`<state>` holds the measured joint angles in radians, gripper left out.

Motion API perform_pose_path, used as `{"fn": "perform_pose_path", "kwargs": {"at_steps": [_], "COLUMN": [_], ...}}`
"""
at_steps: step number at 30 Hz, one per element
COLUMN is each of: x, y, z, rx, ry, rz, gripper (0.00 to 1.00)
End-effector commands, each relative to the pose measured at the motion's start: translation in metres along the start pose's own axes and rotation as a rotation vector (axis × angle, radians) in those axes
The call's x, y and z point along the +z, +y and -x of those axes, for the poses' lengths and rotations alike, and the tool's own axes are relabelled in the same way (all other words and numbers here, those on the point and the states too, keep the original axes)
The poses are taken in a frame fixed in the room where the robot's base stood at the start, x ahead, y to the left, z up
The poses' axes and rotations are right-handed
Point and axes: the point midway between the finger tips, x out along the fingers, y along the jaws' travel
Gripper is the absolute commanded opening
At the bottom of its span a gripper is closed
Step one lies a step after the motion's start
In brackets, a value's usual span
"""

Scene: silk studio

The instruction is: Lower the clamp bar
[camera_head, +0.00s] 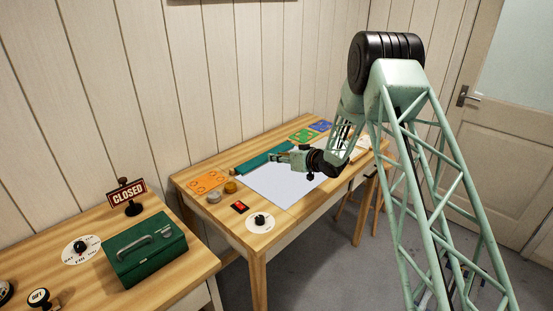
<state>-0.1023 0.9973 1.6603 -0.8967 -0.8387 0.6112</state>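A long dark teal bar (254,164), which appears to be the clamp bar, lies along the back edge of a pale sheet or board (270,187) on the wooden table. My gripper (275,157) is over the bar's right part, pointing left. It hides part of the bar. I cannot tell whether it touches the bar, whether its fingers are open, or whether the bar is raised.
An orange stencil (208,181), two small round pots (230,187), a red switch (239,207) and a white dial (260,222) sit left and front. Green (302,135) and blue (320,126) pieces lie at the back. A green cashbox (145,248) is on the left table.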

Motion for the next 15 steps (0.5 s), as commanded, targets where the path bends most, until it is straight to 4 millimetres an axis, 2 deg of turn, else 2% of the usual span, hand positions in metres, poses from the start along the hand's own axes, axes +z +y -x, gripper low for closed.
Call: {"fn": "perform_pose_path", "kwargs": {"at_steps": [6, 15], "x": [0.0003, 0.0002], "y": [0.0, 0.0], "z": [-0.0088, -0.0092], "rx": [0.0, 0.0], "ry": [0.0, 0.0], "rz": [0.0, 0.0], "gripper": [0.26, 0.26]}}
